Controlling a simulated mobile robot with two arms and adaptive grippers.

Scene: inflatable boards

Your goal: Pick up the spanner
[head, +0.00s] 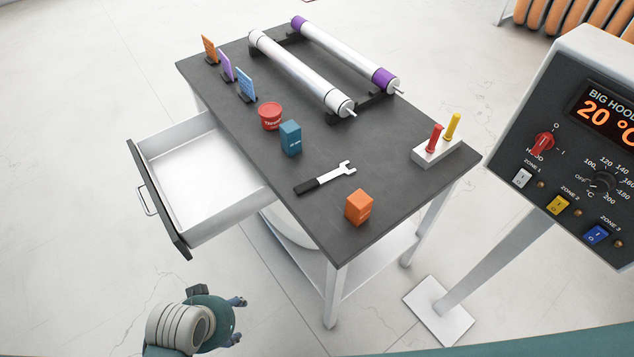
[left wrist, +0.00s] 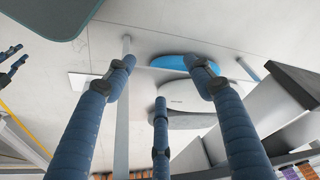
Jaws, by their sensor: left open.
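The spanner (head: 328,176) lies flat on the dark tabletop (head: 378,197) in the head view, with a black handle to the left and a silver open jaw to the right. My left gripper (head: 238,319) is low in the head view, in front of the table and well apart from the spanner. In the left wrist view its blue fingers (left wrist: 161,68) are spread with nothing between them. The spanner does not show in that view. Blue fingers at the left edge of the wrist view (left wrist: 12,62) look like my right gripper, only partly visible.
An open white drawer (head: 190,165) juts out on the table's left side. Near the spanner stand an orange box (head: 358,208), a blue box (head: 290,139) and a red tin (head: 271,117). A white block (head: 436,153) holds red and yellow handles. A control panel (head: 570,150) stands right.

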